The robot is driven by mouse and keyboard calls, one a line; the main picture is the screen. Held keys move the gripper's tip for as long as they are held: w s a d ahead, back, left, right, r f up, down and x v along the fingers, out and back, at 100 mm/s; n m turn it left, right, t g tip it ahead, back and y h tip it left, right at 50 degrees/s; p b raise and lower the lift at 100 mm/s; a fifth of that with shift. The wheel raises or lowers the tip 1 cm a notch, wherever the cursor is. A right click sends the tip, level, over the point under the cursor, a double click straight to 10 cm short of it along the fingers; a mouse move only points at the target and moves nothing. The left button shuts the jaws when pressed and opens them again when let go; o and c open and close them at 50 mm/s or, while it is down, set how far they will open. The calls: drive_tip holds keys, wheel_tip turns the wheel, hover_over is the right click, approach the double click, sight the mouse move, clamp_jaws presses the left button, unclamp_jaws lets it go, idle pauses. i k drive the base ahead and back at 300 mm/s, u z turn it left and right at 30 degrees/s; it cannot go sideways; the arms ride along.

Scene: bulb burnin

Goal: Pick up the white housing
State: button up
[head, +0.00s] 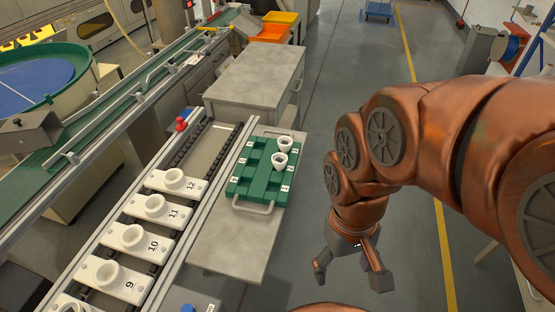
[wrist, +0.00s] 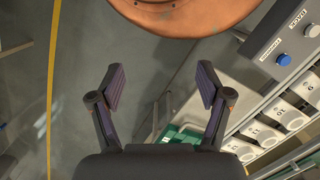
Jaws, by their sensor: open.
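Two white cup-shaped housings stand on a green tray (head: 248,184) in the head view. One housing (head: 285,143) is at the tray's far right corner; the other housing (head: 279,161) is just nearer, close beside it. The tray has a grey handle at its near end and lies on a grey bench top. My gripper (head: 350,277) is open and empty, pointing down over the floor to the right of the bench, apart from the housings. In the wrist view my gripper (wrist: 162,88) is spread, and part of the green tray (wrist: 188,135) shows behind the right finger. No housing on the tray is clear there.
A line of numbered white carriers (head: 155,208) with round sockets runs left of the tray. A grey cabinet (head: 255,82) stands behind the tray, with orange bins (head: 275,30) beyond. The floor (head: 310,190) between the bench and my arm is clear.

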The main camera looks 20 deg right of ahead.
sight(279, 161)
drive_tip(key=u, duration=2.75)
drive_tip(key=k, duration=0.95)
drive_tip(key=z, duration=0.7)
